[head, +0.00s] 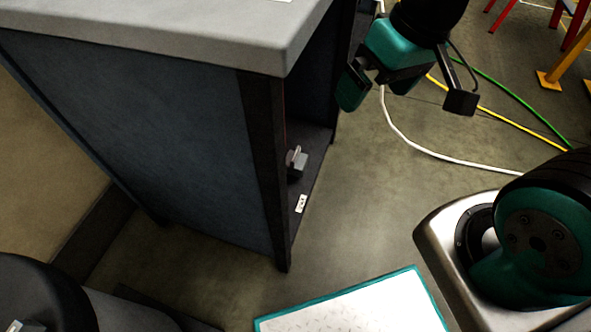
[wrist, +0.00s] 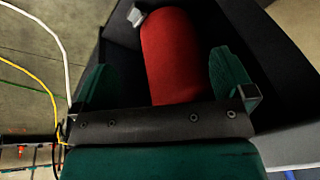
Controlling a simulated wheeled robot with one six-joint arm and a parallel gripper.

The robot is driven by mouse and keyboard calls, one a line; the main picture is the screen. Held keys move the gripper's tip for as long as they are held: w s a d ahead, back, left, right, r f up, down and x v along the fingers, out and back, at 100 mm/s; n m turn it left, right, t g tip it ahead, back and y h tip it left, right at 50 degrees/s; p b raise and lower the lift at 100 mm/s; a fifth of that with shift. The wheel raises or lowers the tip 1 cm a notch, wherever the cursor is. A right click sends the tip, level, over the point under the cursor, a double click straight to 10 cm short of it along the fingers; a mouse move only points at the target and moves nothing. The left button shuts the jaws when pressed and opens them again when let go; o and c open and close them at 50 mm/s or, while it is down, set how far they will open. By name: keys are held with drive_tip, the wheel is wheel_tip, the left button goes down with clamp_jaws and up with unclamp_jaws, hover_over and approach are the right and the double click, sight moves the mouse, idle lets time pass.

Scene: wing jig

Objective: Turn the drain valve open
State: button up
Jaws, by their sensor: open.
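My gripper (head: 378,84) is at the top of the head view, beside the open front of a dark cabinet, with its teal fingers apart. In the wrist view my gripper (wrist: 165,78) is open, and a red cylinder (wrist: 178,55) shows between its fingers inside the cabinet. I cannot tell how far the cylinder is from the fingers. A small pale grey fitting (head: 296,160) shows low inside the cabinet in the head view; it may be the drain valve. A pale block (wrist: 135,16) sits by the cylinder's far end in the wrist view. The fitting's turn position is unclear.
The cabinet (head: 170,125) has a blue-grey side and a thick light grey top (head: 180,28). A small white plate (head: 301,204) is near its lower edge. White, yellow and green cables (head: 440,150) cross the floor at right. A teal-edged white panel (head: 355,305) is at the bottom.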

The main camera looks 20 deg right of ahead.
drive_tip(key=w+d+f+m+h+b, duration=0.1)
drive_tip(key=w+d+f+b, duration=0.1)
drive_tip(key=f+b, duration=0.5)
drive_tip(key=w+d+f+b, duration=0.2)
drive_tip(key=f+b, duration=0.3)
drive_tip(key=f, duration=0.5)
drive_tip(key=n+y+b, duration=0.2)
drive_tip(key=n+b, duration=0.4)
drive_tip(key=n, duration=0.3)
hover_over(296, 154)
drive_tip(key=s+d, duration=0.4)
drive_tip(key=d, duration=0.2)
wheel_tip(296, 154, down, 21)
drive_tip(key=shift+t, duration=0.5)
drive_tip(key=b+x, duration=0.2)
drive_tip(key=x, duration=0.3)
drive_tip(key=b+x, duration=0.3)
drive_tip(key=x, duration=0.3)
drive_tip(key=b+x, duration=0.3)
drive_tip(key=x, duration=0.3)
drive_tip(key=shift+a+r, duration=0.2)
drive_tip(key=shift+a, duration=0.15)
drive_tip(key=shift+w+a+f+b, duration=0.1)
drive_tip(key=shift+a+f+b, duration=0.1)
drive_tip(key=shift+f+b, duration=0.2)
drive_tip(key=c, duration=0.7)
